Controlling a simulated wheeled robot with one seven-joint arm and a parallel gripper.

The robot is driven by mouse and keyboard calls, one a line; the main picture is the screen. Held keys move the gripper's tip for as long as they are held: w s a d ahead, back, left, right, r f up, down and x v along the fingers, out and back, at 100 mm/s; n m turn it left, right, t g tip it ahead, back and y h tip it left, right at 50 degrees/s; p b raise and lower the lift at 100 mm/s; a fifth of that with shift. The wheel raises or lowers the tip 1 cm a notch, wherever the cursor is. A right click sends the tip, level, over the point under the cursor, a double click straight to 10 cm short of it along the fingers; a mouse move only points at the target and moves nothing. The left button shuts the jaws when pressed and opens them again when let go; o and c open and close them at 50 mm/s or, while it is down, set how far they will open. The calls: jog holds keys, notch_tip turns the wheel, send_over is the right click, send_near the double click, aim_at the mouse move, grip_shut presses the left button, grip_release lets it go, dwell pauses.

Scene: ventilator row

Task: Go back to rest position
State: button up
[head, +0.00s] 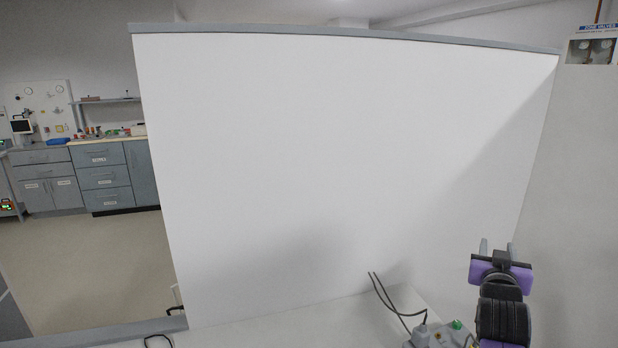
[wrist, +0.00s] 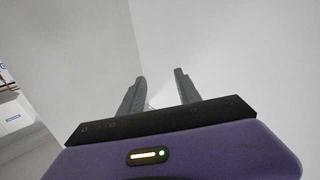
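My gripper (head: 497,246) is at the lower right of the head view, raised in front of the white partition and near the wall on the right. In the wrist view my gripper (wrist: 161,78) shows two grey fingers spread apart with nothing between them. It is open and empty. The fingers point toward plain pale wall surfaces.
A large white partition (head: 330,160) fills the middle. A grey device (head: 440,335) with a green knob and dark cables sits low, just left of my arm. Open floor (head: 90,260) and grey cabinets (head: 105,175) lie at the left.

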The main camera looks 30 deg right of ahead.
jog(key=s+a+f+n+t+y, duration=0.25)
jog(key=a+n+t+y, duration=0.3)
jog(key=a, duration=0.95)
jog(key=s+a+f+n+t+y, duration=0.2)
jog(key=a+f+n+t+y, duration=0.25)
jog(key=a, duration=0.95)
jog(key=s+a+f+g+y, duration=0.2)
jog(key=s+a+f, duration=0.1)
jog(key=s+a, duration=0.6)
jog(key=s+a+f+n+g+y, duration=0.1)
jog(key=s+a+f+y, duration=0.2)
jog(key=s+a, duration=0.7)
jog(key=s, duration=0.3)
jog(key=shift+a+g, duration=0.15)
jog(key=shift+g, duration=0.25)
